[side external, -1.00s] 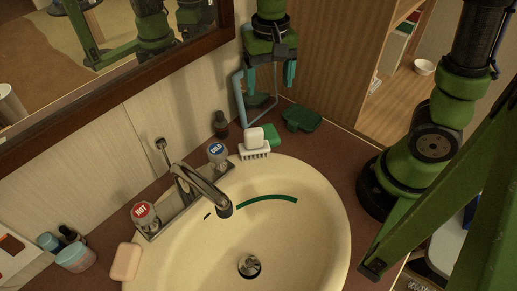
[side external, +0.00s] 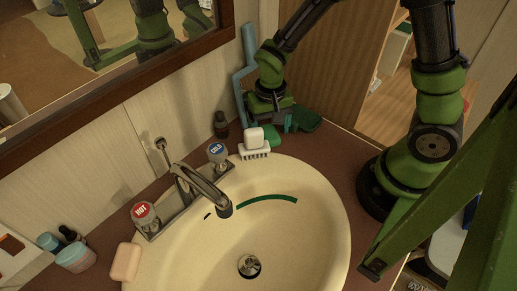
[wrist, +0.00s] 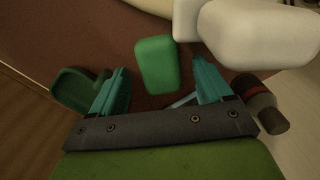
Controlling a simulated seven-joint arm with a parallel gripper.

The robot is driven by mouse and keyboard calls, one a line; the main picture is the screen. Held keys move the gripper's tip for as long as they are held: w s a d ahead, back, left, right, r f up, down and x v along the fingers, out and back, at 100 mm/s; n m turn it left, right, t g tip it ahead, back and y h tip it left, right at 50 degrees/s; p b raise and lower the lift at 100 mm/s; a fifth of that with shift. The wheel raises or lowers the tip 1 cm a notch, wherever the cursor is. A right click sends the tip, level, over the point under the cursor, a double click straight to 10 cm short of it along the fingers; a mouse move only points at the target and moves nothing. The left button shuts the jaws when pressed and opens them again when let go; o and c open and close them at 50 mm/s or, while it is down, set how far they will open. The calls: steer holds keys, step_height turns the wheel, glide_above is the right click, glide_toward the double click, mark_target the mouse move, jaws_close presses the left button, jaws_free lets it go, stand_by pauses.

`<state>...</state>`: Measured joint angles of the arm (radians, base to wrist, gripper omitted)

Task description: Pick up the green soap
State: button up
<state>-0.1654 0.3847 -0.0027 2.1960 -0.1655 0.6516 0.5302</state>
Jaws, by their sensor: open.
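In the wrist view the green soap (wrist: 157,65) shows whole. My gripper (side external: 288,123) is low over the counter, right beside the soap in the side view. In the wrist view my gripper (wrist: 160,72) is open, with one teal finger to each side of the soap and gaps between. I cannot tell the exact height of the fingertips above the counter.
A white bar (side external: 254,136) on a white brush (side external: 256,154) stands close to the soap. A dark green dish (side external: 306,121) is to the right, near my gripper. A dark bottle (side external: 221,124) is at the wall. The sink basin (side external: 305,220) is in front.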

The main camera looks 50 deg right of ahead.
steer(key=shift+f, duration=0.45)
steer(key=shift+c, duration=0.2)
